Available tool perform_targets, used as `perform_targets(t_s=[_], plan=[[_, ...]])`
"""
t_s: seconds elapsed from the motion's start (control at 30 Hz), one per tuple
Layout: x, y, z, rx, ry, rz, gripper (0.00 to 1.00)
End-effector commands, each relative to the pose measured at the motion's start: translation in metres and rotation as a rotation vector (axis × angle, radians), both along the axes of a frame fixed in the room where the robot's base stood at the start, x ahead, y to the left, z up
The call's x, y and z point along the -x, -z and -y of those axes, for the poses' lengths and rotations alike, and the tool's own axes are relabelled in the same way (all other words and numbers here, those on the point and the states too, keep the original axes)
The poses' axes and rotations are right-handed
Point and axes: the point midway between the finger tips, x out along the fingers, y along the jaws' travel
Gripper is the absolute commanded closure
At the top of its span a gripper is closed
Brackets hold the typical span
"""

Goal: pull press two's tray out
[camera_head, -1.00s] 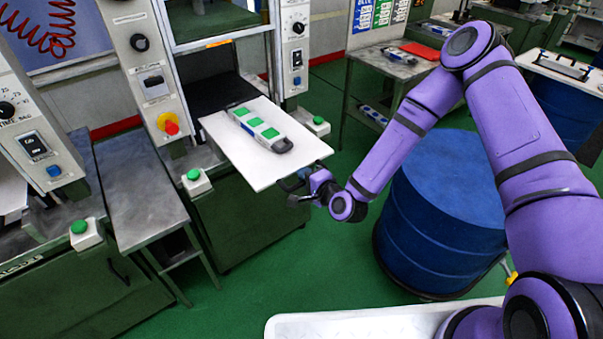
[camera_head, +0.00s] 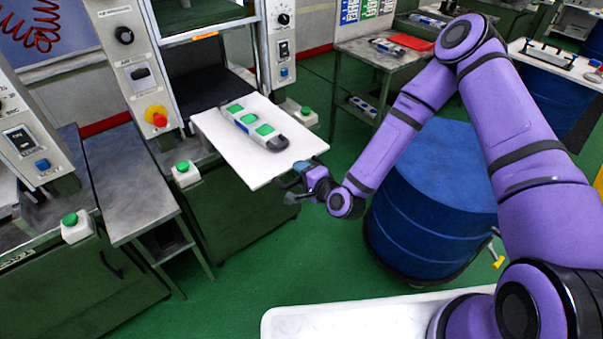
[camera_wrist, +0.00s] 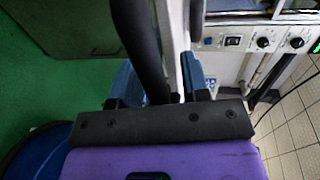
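The white tray (camera_head: 235,157) sticks out of the press (camera_head: 147,75) in the middle left of the head view. A mould with green tops (camera_head: 253,124) lies on it. My gripper (camera_head: 297,175) is at the tray's front right edge, on the dark tray handle. In the wrist view the blue fingers (camera_wrist: 160,82) stand either side of a dark bar (camera_wrist: 137,40), which looks like that handle. The fingers appear closed around the handle, though the exact contact is hidden. The tray's rear part is inside the press.
A blue drum (camera_head: 432,205) stands right of my gripper, close under my forearm. A metal side table (camera_head: 125,185) is left of the press. A green button box (camera_head: 184,172) is on the press front. Green floor (camera_head: 270,255) is clear before the tray.

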Motion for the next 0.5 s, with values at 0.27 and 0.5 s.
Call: perform_targets(t_s=[0.27, 0.5], plan=[[0.003, -0.001, 0.002, 0.000, -0.001, 0.000, 0.58], [0.032, -0.008, 0.022, -0.001, 0.000, -0.003, 0.58]])
